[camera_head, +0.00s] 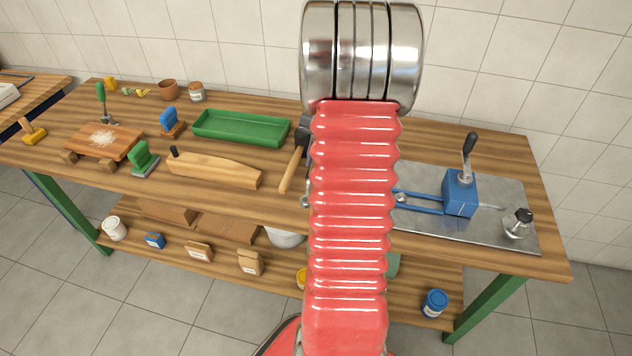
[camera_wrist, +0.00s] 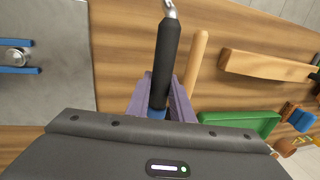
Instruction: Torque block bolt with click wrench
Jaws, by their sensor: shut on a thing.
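My gripper (camera_wrist: 160,97), with purple fingers, is shut on the click wrench (camera_wrist: 167,52). The wrench has a black handle, a blue band between the fingers and a silver end at the top of the wrist view. I cannot tell whether it touches the bench. In the head view my red arm hides the gripper and most of the wrench. A steel plate (camera_head: 490,235) carries a blue block (camera_head: 460,194) with a black-knobbed lever. Two blue bars run left from the block, with a silver bolt head (camera_wrist: 15,56) between them, left of my gripper in the wrist view.
A wooden-handled hammer (camera_head: 292,170) lies close beside the wrench. A green tray (camera_head: 240,127), a wooden piece (camera_head: 213,170) and brushes occupy the left bench. A black-topped metal knob (camera_head: 518,222) stands on the plate's right. The bench (camera_head: 445,146) behind the plate is clear.

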